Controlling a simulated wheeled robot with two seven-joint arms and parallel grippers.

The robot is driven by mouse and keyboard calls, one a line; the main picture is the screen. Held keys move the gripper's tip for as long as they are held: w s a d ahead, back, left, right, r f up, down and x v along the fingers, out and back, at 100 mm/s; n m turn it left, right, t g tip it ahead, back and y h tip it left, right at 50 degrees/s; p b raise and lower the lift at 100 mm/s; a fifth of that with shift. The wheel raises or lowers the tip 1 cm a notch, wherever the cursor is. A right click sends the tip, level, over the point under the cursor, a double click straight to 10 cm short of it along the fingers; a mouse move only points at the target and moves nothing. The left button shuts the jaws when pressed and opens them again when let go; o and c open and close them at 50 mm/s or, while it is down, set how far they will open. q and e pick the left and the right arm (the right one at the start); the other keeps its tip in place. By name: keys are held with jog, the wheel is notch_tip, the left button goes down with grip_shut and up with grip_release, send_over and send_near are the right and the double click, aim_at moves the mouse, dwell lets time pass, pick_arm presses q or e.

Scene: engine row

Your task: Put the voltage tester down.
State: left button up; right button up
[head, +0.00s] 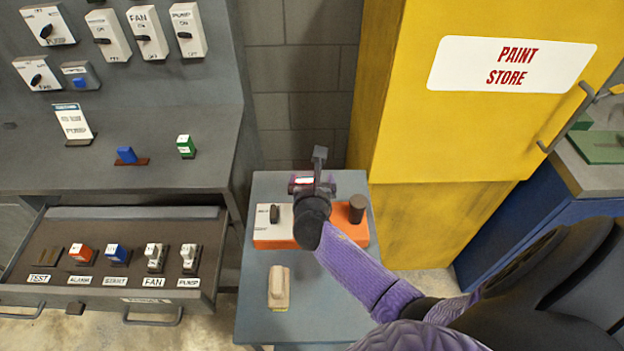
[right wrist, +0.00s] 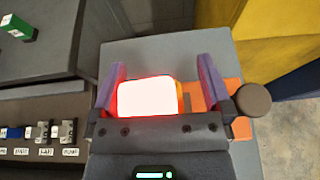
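My right gripper (head: 312,185) is over the back of the small grey table (head: 305,322), above an orange box (head: 270,243). In the right wrist view, its two fingers (right wrist: 163,88) stand wide apart around a glowing white face with red edges. I take this lit thing to be the voltage tester (right wrist: 147,98); its lower part is hidden by the gripper, and its contact with the right finger is hard to make out. The orange box has a white plate with a black knob and a dark cylinder (head: 356,208). My left gripper is not in view.
A tan block (head: 279,284) lies on the front of the table, with bare surface to its right. An open drawer (head: 105,290) with several labelled switches is at the left, below a grey panel. The yellow paint store cabinet (head: 430,130) stands at the back right.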

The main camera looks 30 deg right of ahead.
jog(key=shift+s+a+r, duration=0.15)
jog(key=shift+r, duration=0.15)
jog(key=p+v, duration=0.3)
jog(key=v, duration=0.8)
jog(key=shift+s+a, duration=0.15)
jog(key=shift+s, duration=0.05)
